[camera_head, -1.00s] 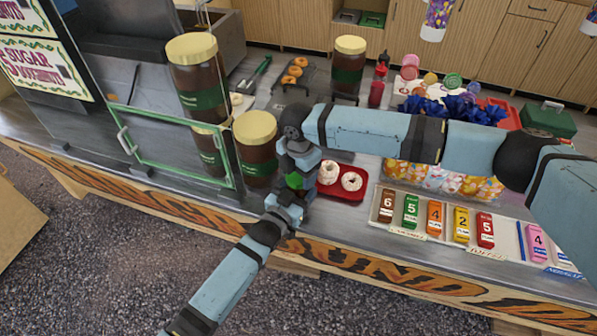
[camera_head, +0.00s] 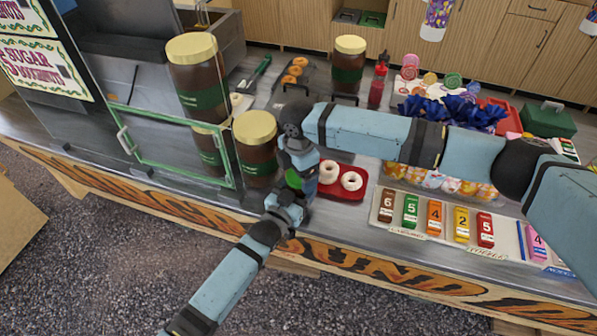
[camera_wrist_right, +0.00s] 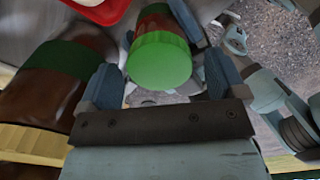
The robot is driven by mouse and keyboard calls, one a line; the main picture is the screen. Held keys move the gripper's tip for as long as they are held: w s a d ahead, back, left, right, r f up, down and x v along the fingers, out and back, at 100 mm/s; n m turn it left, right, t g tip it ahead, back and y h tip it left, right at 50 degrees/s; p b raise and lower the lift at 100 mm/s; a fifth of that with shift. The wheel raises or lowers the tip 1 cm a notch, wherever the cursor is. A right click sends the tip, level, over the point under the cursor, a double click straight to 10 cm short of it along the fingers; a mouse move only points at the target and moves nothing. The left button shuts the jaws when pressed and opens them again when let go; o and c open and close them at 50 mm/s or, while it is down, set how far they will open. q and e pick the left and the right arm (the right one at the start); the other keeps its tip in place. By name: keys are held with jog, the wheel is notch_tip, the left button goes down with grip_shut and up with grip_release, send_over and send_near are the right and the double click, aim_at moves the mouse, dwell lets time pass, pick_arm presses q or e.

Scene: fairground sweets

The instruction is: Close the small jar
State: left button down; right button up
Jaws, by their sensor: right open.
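The small jar shows in the right wrist view with its ribbed green lid (camera_wrist_right: 160,62) on top and a dark red-brown body (camera_wrist_right: 158,22). In the head view only a green patch of it (camera_head: 293,179) shows between my grippers. My right gripper (camera_head: 296,165) is above it, its fingers spread on either side of the lid in the wrist view (camera_wrist_right: 160,80). My left gripper (camera_head: 287,203) comes from the lower left; a blue finger lies along the jar's body, apparently gripping it. The jar's base and the left fingertips are mostly hidden.
Large brown jars with cream lids (camera_head: 255,130) stand close left, beside the green-framed glass case (camera_head: 170,145). A red tray (camera_head: 359,193) with donuts lies just right. Numbered sweet boxes (camera_head: 434,214) line the right front. The counter's front edge runs below my grippers.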

jog(key=shift+r, duration=2)
jog(key=shift+c, duration=0.2)
notch_tip(320, 180, up, 4)
jog(key=n, duration=0.3)
jog(key=shift+f, duration=0.25)
jog(key=shift+f, duration=4.05)
